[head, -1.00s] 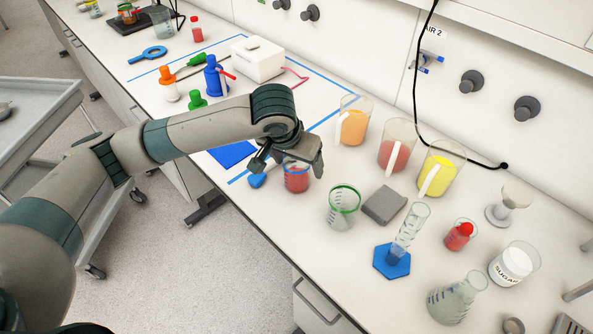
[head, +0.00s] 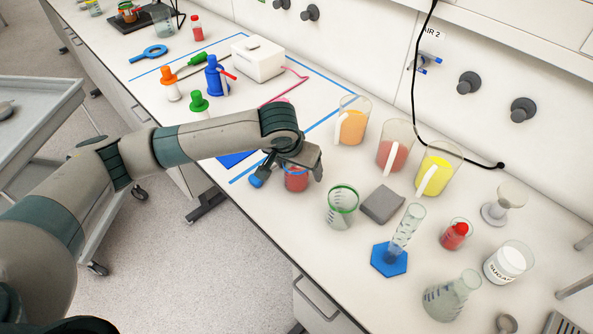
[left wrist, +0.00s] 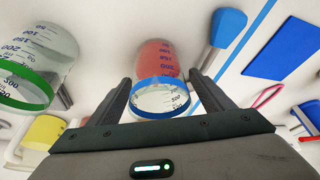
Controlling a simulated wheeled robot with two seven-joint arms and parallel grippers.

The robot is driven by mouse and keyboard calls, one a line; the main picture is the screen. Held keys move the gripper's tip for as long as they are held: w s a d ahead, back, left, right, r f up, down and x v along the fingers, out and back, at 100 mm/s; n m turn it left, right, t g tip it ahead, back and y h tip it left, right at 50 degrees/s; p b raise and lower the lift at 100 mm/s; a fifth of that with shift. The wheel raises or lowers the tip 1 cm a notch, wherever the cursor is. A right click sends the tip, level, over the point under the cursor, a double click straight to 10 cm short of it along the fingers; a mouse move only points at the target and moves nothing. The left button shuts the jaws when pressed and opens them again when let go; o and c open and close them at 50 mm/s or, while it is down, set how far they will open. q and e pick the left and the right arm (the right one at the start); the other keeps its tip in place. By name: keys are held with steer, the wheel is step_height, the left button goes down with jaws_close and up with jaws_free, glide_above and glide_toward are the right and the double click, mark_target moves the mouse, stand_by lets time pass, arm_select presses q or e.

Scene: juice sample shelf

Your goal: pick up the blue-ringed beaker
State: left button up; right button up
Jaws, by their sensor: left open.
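The blue-ringed beaker (head: 296,180) holds red liquid and stands upright on the white bench, partly hidden under my left gripper (head: 292,174) in the head view. In the left wrist view the beaker (left wrist: 160,97) shows its blue rim between the two fingers of my left gripper (left wrist: 158,92). The fingers are apart, one on each side of the beaker near its rim, with gaps visible. My right gripper is not in view.
A green-ringed beaker (head: 341,206) stands close to the right. A blue-headed tool (head: 257,180) lies just left of the beaker. A grey block (head: 382,204) and pitchers of orange (head: 352,126), red (head: 396,155) and yellow (head: 434,177) liquid stand farther right and back.

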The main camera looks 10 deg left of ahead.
arm_select(q)
steer(key=shift+c, duration=0.3)
steer(key=c, duration=1.2)
steer(key=shift+r, duration=0.3)
steer(key=shift+r+b, duration=0.6)
steer(key=shift+r, duration=1.3)
steer(key=shift+r+b, duration=0.65)
steer(key=shift+r, duration=2.15)
steer(key=shift+a, duration=0.1)
